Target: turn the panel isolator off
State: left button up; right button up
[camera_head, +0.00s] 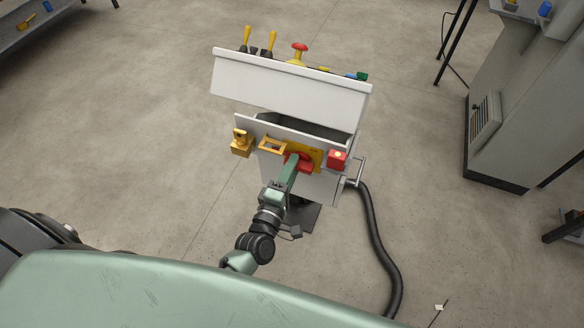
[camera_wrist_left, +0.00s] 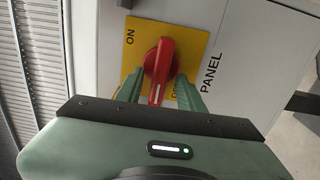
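The panel isolator is a red rotary handle (camera_head: 305,162) on a yellow plate (camera_head: 316,150) on the front of the grey-white control box. In the left wrist view the red handle (camera_wrist_left: 160,62) lies lengthwise, its white-marked end pointing down in the picture. The yellow plate (camera_wrist_left: 197,42) reads ON at upper left; lettering at lower right is mostly hidden by a finger. My left gripper (camera_wrist_left: 160,90) has its two green fingers apart, one on each side of the handle, with narrow gaps visible. It also shows in the head view (camera_head: 294,160). My right gripper is out of view.
Levers and a red mushroom button (camera_head: 300,48) stand above the white hood (camera_head: 290,88). A black hose (camera_head: 378,240) runs along the floor at right.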

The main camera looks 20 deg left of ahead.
pick_arm(q)
jog(key=s+b, duration=0.1)
jog(key=s, duration=0.7)
jog(key=shift+a, duration=0.15)
jog(key=shift+w, duration=0.1)
jog(key=s+f+m+g+h, duration=0.1)
jog(key=s+f+m+g, duration=0.35)
jog(key=f, duration=0.85)
jog(key=s+f+m+g+h, duration=0.1)
jog(key=s+f+m+g, duration=0.35)
jog(key=f, duration=0.85)
jog(key=s+a+f+m+g+y, duration=0.1)
jog(key=s+a+f+m+g, duration=0.1)
jog(key=s+f, duration=0.3)
jog(key=s+a+f+m+g, duration=0.2)
jog(key=s+f+m, duration=0.3)
jog(key=s, duration=0.7)
jog(key=s+a+f+m+g+y, duration=0.1)
jog(key=s+a+f+m+g, duration=0.2)
jog(key=s+f, duration=0.3)
jog(key=shift+s+f+m+g+y, duration=0.3)
jog(key=shift+s+m+g, duration=0.3)
jog(key=shift+s, duration=0.6)
